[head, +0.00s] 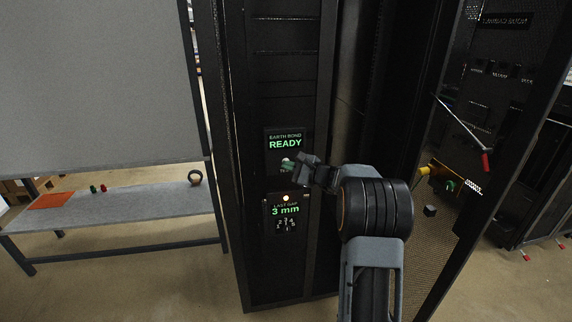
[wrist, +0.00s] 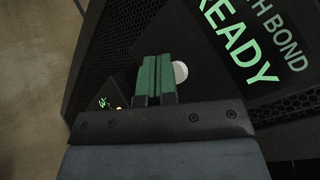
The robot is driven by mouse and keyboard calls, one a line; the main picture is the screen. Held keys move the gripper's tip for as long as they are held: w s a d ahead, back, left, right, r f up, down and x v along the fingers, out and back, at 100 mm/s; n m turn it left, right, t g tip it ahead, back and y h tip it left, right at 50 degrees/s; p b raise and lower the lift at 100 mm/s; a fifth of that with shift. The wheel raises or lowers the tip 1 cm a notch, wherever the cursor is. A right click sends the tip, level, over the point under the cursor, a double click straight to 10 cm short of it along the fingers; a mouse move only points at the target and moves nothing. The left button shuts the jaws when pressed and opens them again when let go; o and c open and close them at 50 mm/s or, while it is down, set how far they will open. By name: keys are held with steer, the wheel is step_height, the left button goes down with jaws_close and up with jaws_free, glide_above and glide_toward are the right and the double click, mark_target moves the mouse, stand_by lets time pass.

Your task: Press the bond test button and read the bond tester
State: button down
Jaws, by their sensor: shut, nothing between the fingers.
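The bond tester (head: 285,144) is a dark panel on the rack front; its green display reads "EARTH BOND READY". In the wrist view the same display shows tilted, with "READY" (wrist: 240,45) partly cut off. A round white button (wrist: 180,72) sits on the dark panel below the text. My gripper (head: 289,166) is at the lower part of this panel. Its green fingers (wrist: 155,76) are shut together with nothing between them. Their tips cover the button's edge in the wrist view; I cannot tell whether they touch it.
A second panel (head: 285,210) below reads "LAST GAP 3 mm", with a small lit lamp above it. An open mesh rack door (head: 500,130) stands at the right. A grey bench (head: 130,203) at the left bears an orange mat, small red and green items and a dark ring.

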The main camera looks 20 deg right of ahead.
steer(key=shift+w+f, duration=0.1)
steer(key=shift+w, duration=0.05)
steer(key=shift+w, duration=0.25)
steer(key=shift+s, duration=0.1)
steer(key=shift+s+b, duration=0.4)
steer(key=shift+b, duration=0.2)
steer(key=shift+s+a+b, duration=0.2)
steer(key=shift+s+b, duration=0.4)
steer(key=shift+s, duration=0.35)
steer(key=shift+s+a+b, duration=0.2)
steer(key=shift+s+b, duration=0.45)
steer(key=shift+s, duration=0.35)
steer(key=shift+s+a+b, duration=0.2)
steer(key=shift+s+b, duration=0.4)
steer(key=shift+s, duration=0.35)
